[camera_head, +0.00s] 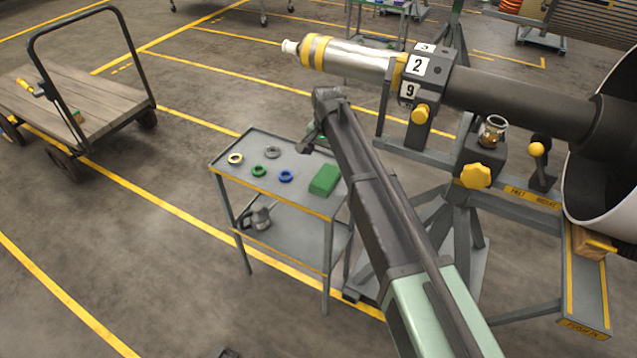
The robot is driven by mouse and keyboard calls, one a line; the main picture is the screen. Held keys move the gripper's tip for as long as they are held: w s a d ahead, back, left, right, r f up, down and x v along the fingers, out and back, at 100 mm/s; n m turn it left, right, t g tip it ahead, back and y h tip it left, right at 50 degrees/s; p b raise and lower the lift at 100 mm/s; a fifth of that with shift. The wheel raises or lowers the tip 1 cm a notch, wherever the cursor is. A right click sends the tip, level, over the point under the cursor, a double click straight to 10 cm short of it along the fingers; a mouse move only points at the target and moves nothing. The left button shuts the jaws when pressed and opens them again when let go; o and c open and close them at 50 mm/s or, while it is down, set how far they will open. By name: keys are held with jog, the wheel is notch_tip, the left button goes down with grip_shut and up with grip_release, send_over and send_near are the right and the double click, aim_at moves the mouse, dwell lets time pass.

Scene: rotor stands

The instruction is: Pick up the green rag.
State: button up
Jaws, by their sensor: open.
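The green rag (325,179), a folded block-like green piece, lies on the right part of the grey cart's top shelf (225,176). My arm reaches in from the lower right, and its end is above the back of the cart. My gripper (306,147) is open, seen small and partly hidden by my arm. It appears behind and a little left of the rag, apart from it. The rag's right edge is close to my arm in the picture.
Cream (235,158), grey (272,152), green (259,171) and blue (286,176) rings lie left of the rag. A metal pot (261,217) stands on the lower shelf. The rotor stand (457,220) with its shaft is at right. A wooden trolley (75,95) stands left; floor between is clear.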

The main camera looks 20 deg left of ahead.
aim_at(326, 177)
notch_tip(326, 177, down, 10)
jog(key=b, duration=0.9)
jog(key=shift+f, duration=0.1)
jog(key=shift+r, duration=0.2)
jog(key=c, duration=1.1)
jog(key=shift+r+p, duration=0.15)
jog(key=shift+p, duration=0.2)
notch_tip(326, 177, up, 20)
jog(key=p, duration=1.9)
jog(key=shift+p, duration=0.4)
